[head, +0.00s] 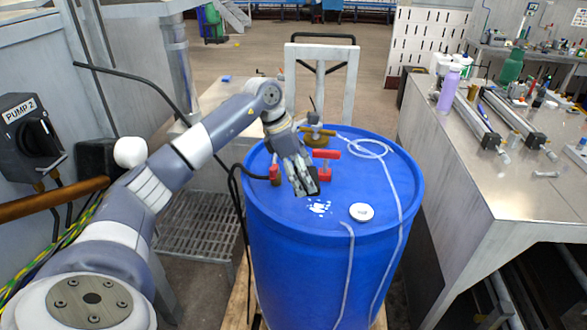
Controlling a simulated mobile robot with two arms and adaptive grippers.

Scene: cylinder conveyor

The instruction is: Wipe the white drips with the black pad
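White drips (320,208) lie as a small patch of streaks on the top of the blue drum (285,212). My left gripper (305,187) reaches in from the left over the drum top, fingers pointing down, just behind and left of the drips. It is shut on the black pad (313,179), a small dark piece at its fingertips, partly hidden by the fingers. I cannot tell whether the pad touches the drum top; it looks apart from the drips. My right gripper is not in view.
A white round cap (361,212) lies right of the drips. A clear hose (370,150) loops over the drum top. A red handle (327,154), a red fitting (275,172) and a brass fitting (318,133) stand near the gripper. A metal bench (500,180) is at right.

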